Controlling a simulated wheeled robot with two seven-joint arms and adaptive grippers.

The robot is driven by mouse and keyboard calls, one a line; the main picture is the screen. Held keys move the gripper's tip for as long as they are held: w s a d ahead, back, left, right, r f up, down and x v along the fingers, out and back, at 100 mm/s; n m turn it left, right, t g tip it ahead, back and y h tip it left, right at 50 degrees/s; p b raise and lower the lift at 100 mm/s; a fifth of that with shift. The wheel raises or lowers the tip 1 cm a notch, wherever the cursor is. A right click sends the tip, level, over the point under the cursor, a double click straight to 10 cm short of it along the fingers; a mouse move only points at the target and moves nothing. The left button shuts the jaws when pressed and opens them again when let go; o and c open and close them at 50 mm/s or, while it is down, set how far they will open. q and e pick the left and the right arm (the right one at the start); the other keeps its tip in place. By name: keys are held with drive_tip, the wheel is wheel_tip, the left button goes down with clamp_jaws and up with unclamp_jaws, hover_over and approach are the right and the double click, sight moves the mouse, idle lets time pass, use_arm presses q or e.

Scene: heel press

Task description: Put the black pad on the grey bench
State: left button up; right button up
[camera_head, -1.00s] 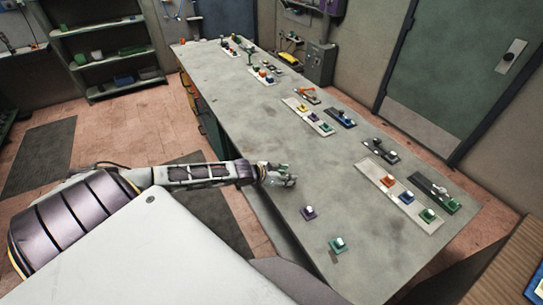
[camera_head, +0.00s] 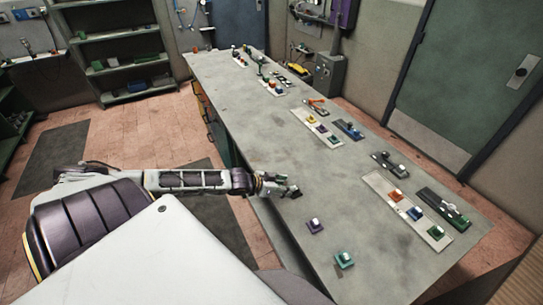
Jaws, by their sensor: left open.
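The grey bench (camera_head: 290,148) runs from the back to the front right of the head view. My left gripper (camera_head: 281,190) is open, low over its left edge. A small dark piece (camera_head: 294,193) at the fingertips looks like the black pad, on or just above the bench top. The fingers partly hide it, and I cannot tell whether they touch it. A purple pad (camera_head: 315,227) and a green pad (camera_head: 344,261), each with a white knob, sit on the bench nearer the front. My right gripper is not in view.
Pale strips with coloured pads (camera_head: 318,128) (camera_head: 407,209) and dark fixtures (camera_head: 443,208) line the bench's right side. The bench middle is clear. Shelves (camera_head: 113,58) stand at the back left, and a green door (camera_head: 465,80) is at the right.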

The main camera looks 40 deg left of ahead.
use_arm(q)
drive_tip(key=p+v, duration=0.2)
drive_tip(key=v, duration=0.4)
drive_tip(key=shift+s+r, duration=0.25)
drive_tip(key=shift+r, duration=0.05)
idle(0.8)
drive_tip(key=shift+a, duration=0.1)
idle(0.7)
